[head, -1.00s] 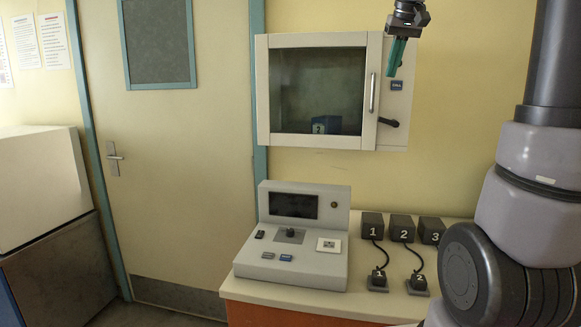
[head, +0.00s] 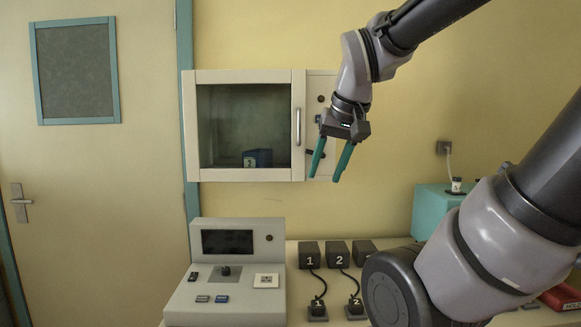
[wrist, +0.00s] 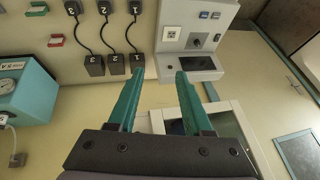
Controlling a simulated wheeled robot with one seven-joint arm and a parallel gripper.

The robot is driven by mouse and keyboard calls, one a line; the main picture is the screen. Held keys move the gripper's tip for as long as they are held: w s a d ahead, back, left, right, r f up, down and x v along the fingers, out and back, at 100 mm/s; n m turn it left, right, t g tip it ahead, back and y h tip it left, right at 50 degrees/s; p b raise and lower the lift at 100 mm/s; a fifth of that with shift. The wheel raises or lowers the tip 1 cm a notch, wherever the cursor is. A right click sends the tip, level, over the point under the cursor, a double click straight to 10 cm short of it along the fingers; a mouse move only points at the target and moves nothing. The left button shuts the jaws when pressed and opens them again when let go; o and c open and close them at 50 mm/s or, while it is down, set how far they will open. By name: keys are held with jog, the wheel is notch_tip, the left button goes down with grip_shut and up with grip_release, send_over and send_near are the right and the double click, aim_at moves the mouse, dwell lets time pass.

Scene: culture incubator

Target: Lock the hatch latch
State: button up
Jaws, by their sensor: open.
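The hatch is a white-framed glass door (head: 300,85) on the wall incubator, and it looks closed. Its vertical metal handle (head: 298,127) is on the right edge. The dark hatch latch (head: 309,153) sits on the side panel right of the door, mostly behind my left finger. My gripper (head: 325,177) hangs in front of that panel with its teal fingers apart and pointing down, holding nothing. Whether it is near the latch in depth is unclear. In the wrist view, my gripper (wrist: 159,74) is open and empty; the latch does not show there.
A blue block (head: 258,158) marked 2 is inside the incubator. Below stand a console (head: 228,300) and numbered dark boxes (head: 309,255) with cabled plugs on the counter. A teal device (head: 430,210) stands at right.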

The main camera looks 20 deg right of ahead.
jog(key=w+d+f+n+g+h, duration=0.2)
jog(key=w+d+f+g+h, duration=0.1)
jog(key=w+d+h, duration=0.2)
jog(key=n+t+h, duration=0.5)
jog(key=h, duration=0.4)
send_near(310, 153)
jog(key=x, duration=1)
jog(key=shift+w+d, duration=0.25)
jog(key=shift+d, duration=0.1)
jog(key=shift+h, duration=0.3)
grip_shut()
